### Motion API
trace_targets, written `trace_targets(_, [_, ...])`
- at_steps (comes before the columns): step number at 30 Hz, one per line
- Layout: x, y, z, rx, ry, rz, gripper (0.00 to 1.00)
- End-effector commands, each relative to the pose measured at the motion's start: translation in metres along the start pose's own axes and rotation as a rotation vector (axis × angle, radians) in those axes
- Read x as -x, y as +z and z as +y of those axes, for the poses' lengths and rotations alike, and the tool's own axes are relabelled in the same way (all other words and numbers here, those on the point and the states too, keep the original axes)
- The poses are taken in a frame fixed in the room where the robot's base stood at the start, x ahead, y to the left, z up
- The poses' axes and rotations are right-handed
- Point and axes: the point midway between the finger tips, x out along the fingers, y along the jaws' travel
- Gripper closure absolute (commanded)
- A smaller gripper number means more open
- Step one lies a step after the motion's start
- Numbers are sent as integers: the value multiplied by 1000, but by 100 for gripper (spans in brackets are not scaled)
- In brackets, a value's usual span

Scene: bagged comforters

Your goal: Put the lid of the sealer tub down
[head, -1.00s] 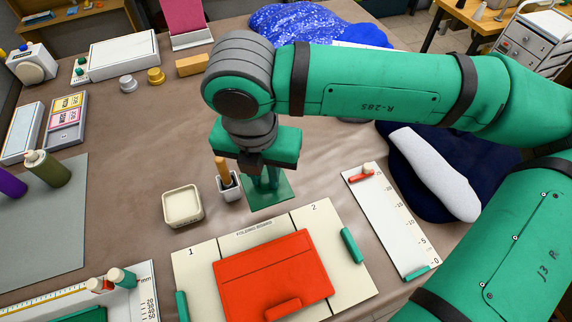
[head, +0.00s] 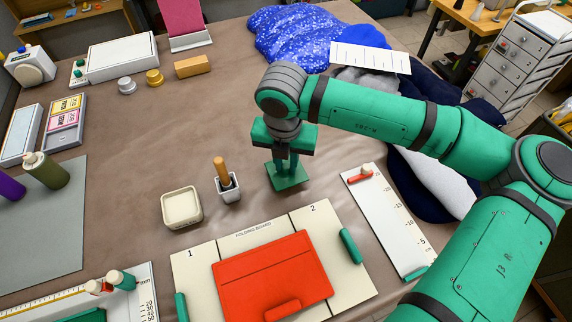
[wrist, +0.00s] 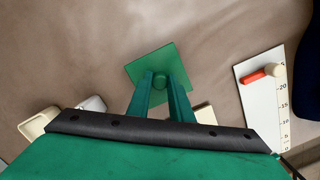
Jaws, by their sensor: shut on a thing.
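My gripper (head: 285,168) is shut on the knob of a green square lid (head: 289,183). In the wrist view the lid (wrist: 150,66) lies flat beyond my fingertips (wrist: 161,86), its knob between them. The lid is level over bare brown table, right of the brush pot; I cannot tell whether it touches the tabletop. An open cream square tub (head: 182,208), which looks like the sealer tub, stands left of the pot, apart from the lid.
A small white pot (head: 229,190) holds a wooden-handled brush (head: 221,171). The folding board (head: 335,266) with a red panel (head: 255,271) lies in front. A white ruler board (head: 388,225) is at right. The table (head: 215,110) behind the lid is clear.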

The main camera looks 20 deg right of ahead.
Motion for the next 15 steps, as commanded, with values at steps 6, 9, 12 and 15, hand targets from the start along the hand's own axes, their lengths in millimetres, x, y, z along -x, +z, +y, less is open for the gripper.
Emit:
trace_targets(6, [-14, -2, 0, 1, 0, -1, 100])
trace_targets(9, [-14, -2, 0, 1, 0, -1, 100])
trace_targets(12, [-15, -2, 0, 1, 0, 0, 100])
trace_targets(15, [-18, -3, 0, 1, 0, 0, 100])
